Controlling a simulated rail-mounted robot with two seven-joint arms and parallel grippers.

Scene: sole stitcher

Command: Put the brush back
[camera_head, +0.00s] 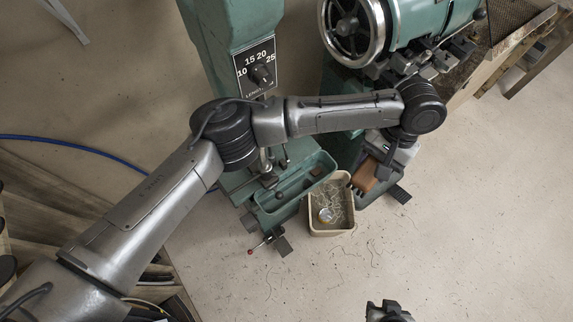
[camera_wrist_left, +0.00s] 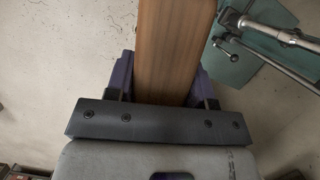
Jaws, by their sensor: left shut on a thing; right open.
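The brush shows as a brown wooden block (camera_wrist_left: 165,45) in the left wrist view, running up out of the top of the picture. My left gripper (camera_wrist_left: 162,88) is shut on it, with one purple finger on each side. In the head view the brown wood (camera_head: 365,174) shows just right of the beige bin, below my left wrist. Its bristles are not visible. My right gripper (camera_head: 387,311) is at the bottom edge of the head view, open, empty and apart from everything.
A beige bin (camera_head: 347,227) with thread scraps and a small round container (camera_head: 326,215) stands on the floor. Green machines (camera_head: 225,25) stand behind it, with a handwheel (camera_head: 352,28) and a red-knobbed lever (camera_head: 250,251). The floor at right is clear apart from scraps.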

